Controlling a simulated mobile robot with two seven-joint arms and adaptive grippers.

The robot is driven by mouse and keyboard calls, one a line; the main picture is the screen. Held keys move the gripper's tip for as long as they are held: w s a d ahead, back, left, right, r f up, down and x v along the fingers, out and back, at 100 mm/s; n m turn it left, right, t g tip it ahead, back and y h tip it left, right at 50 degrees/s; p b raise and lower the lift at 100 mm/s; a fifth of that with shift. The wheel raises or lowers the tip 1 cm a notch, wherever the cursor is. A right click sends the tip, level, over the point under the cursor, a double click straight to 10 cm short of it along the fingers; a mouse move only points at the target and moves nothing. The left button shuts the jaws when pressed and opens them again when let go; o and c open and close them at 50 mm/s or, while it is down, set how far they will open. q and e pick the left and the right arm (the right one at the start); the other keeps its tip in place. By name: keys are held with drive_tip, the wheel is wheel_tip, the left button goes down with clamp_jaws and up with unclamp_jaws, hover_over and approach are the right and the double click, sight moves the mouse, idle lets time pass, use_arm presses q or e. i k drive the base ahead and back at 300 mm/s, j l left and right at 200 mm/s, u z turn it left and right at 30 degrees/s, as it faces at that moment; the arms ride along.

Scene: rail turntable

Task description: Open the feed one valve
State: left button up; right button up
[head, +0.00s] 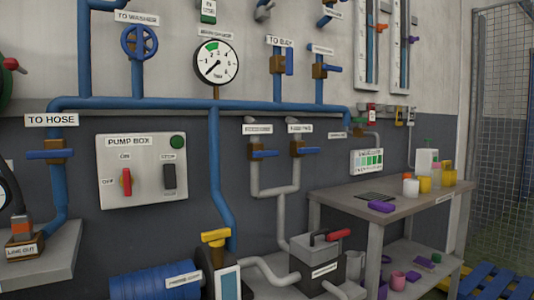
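Two small valves with brass bodies and blue lever handles sit side by side on grey pipes below the blue main pipe. The left one (263,153) is under a small label (258,129), and the right one (304,150) is under another label (300,127). The lettering is too blurred to read surely, so I cannot tell which is feed one. Both levers lie roughly level, across their upright pipes. The two pipes join below in a grey U-shaped branch (275,192). Neither of my grippers is in view.
A pump box (143,187) with a red knob (126,182) is on the wall at left. A pressure gauge (216,62) is above. A blue pump (155,283) and grey tank (318,272) stand below. A table (400,204) with small containers stands at right.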

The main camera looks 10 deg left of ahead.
sight(259, 155)
drive_tip(key=i+l+u, duration=0.1)
drive_tip(key=l, duration=0.25)
drive_tip(key=i+l, duration=0.25)
drive_tip(key=l, duration=0.15)
drive_tip(key=i+l+u, duration=0.15)
drive_tip(key=l, duration=0.2)
drive_tip(key=i, duration=0.05)
